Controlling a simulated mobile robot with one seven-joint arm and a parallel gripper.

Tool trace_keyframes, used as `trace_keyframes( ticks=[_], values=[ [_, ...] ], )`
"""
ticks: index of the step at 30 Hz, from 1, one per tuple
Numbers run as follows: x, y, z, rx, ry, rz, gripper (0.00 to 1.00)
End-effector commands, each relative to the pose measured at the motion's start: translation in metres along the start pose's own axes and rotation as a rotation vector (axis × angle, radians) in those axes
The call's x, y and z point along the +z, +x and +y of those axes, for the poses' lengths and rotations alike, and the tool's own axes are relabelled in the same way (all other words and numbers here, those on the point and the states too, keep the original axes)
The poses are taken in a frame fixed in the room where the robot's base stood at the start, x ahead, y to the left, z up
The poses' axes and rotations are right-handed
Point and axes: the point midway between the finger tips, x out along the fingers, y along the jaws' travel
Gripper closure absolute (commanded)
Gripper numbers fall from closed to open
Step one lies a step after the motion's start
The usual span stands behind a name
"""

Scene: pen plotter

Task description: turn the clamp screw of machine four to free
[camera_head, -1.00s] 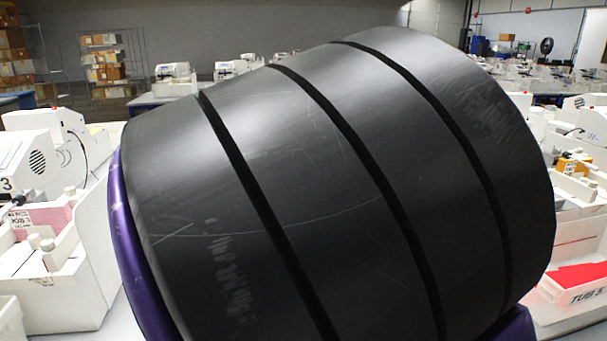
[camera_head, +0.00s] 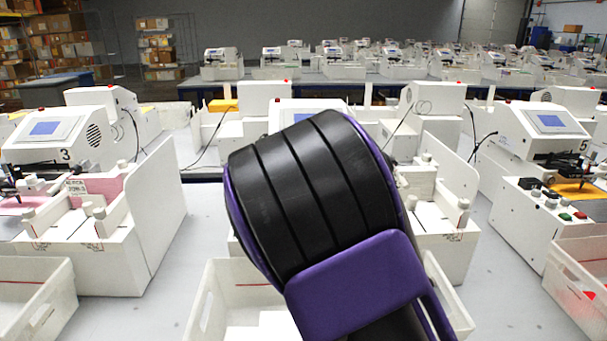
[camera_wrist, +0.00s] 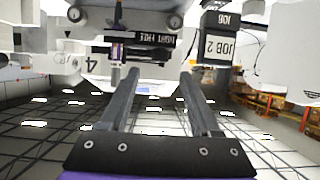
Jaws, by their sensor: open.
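Machine four (camera_head: 303,110) stands between machines three and five in the head view. My arm hides most of it. In the wrist view, which shows the scene upside down, a figure 4 (camera_wrist: 92,62) is on its white body. A black label reading TIGHT and FREE (camera_wrist: 152,38) lies ahead, beyond the fingertips. Round grey knobs (camera_wrist: 75,14) show near the top edge. I cannot tell surely which part is the clamp screw. My gripper (camera_wrist: 160,72) is open, with nothing between its fingers; it is apart from the label. The head view hides the fingers.
A black and white JOB 2 block (camera_wrist: 218,47) is right of the label in the wrist view. Machine three (camera_head: 85,150) is on the left, machine five (camera_head: 545,150) on the right. A white bin (camera_head: 215,295) stands in front of machine four.

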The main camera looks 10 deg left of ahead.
Motion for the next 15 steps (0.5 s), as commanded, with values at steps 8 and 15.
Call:
trace_keyframes(
  ticks=[8, 15],
  values=[
    [0.000, 0.048, 0.001, 0.001, -0.001, -0.001, 0.36],
    [0.000, 0.062, 0.001, 0.001, 0.000, -0.001, 0.36]
  ],
)
